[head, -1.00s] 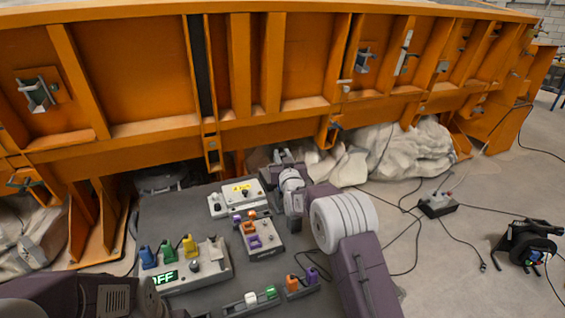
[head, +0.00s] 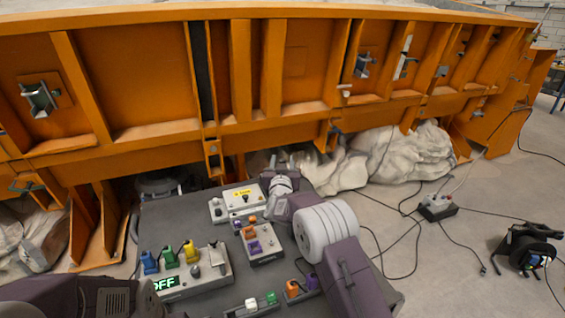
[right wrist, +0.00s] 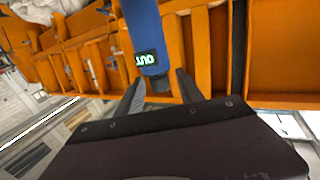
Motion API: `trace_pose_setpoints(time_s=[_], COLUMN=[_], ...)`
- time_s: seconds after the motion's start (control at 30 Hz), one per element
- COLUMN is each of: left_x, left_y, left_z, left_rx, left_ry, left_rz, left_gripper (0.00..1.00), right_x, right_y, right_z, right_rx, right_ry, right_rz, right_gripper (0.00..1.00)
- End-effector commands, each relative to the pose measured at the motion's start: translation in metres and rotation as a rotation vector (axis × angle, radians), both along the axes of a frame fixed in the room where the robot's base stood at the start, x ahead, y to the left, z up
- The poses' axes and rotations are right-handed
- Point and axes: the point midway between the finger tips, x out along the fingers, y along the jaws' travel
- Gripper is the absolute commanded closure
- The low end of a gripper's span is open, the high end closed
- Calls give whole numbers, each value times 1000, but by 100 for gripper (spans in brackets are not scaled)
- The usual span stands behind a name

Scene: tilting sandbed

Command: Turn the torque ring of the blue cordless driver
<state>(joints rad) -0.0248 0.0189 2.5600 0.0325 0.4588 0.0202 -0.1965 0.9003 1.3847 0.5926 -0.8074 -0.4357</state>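A blue body with a small lit display (right wrist: 145,40) comes down from the top edge of the right wrist view. I take it for the driver; its lettering is too small to read surely. Its narrower dark end (right wrist: 157,83) lies between the fingers of my right gripper (right wrist: 160,82). Whether both fingers touch it I cannot tell.
The dark bench (head: 205,205) carries a panel (head: 215,272) with blue, green and yellow parts and an OFF display. A white box (head: 242,198) and a small unit with orange and purple parts (head: 262,245) stand near my right gripper. An orange wall (head: 150,80) rises behind.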

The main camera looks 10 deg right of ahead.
Motion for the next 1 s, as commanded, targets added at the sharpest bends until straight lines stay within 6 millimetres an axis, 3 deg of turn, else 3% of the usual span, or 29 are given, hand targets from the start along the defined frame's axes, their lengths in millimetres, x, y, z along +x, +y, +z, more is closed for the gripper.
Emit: trace_pose_setpoints(time_s=[0.17,0.4,0.6,1.0], left_x=[0,0,0,0], left_y=[0,0,0,0], left_z=[-1,-3,-38,-42], left_rx=[0,0,0,0], left_ry=[0,0,0,0], left_rz=[0,0,0,0], left_gripper=[64,64,64,64], right_x=[-5,-44,-77,-89], right_y=[2,11,18,20], right_z=[-1,-1,-6,0], right_rx=[-1,-1,1,0], right_ry=[1,2,-2,0], right_rz=[0,2,1,0], right_gripper=[56,56,56,56])
